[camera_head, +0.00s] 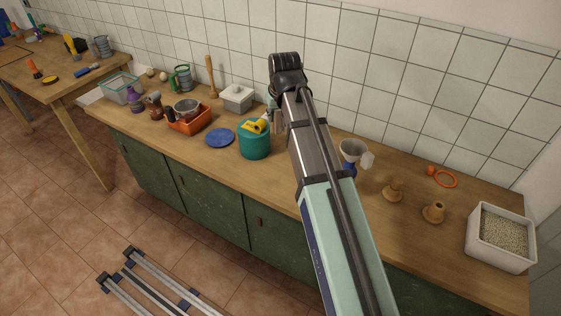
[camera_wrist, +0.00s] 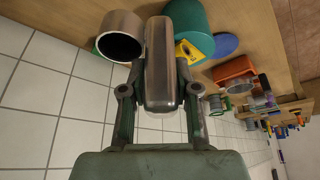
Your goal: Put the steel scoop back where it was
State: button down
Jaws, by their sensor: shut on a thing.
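My gripper (camera_wrist: 160,82) shows in the wrist view with one finger on each side of a smooth grey metal piece, which looks like the steel scoop (camera_wrist: 160,48). It is shut on this piece. Beside it on the left is a metal-looking cylinder (camera_wrist: 121,38) with a dark open mouth; I cannot tell whether it is joined to the held piece. In the head view my arm hides most of the gripper and the scoop. A teal pot (camera_head: 255,142) with a yellow object (camera_head: 255,126) at its top stands just left of my arm; the pot also shows in the wrist view (camera_wrist: 190,20).
A blue disc (camera_head: 220,138), an orange tray (camera_head: 190,121) and a white box (camera_head: 237,98) lie left of the pot. A funnel (camera_head: 353,151), brown pieces (camera_head: 393,191) and a grain-filled bin (camera_head: 500,252) stand to the right. The tiled wall rises behind the worktop (camera_head: 345,215).

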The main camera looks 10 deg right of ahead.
jog(key=f+p, duration=0.4)
jog(key=f, duration=1.5)
jog(key=shift+s, duration=0.2)
jog(key=shift+f, duration=0.2)
jog(key=c, duration=0.9)
grip_release()
jog(key=shift+o, duration=0.2)
jog(key=b+v, duration=0.2)
jog(key=v, duration=1)
jog(key=shift+r+b, duration=0.2)
jog(key=shift+b, duration=0.1)
jog(key=shift+d, duration=0.1)
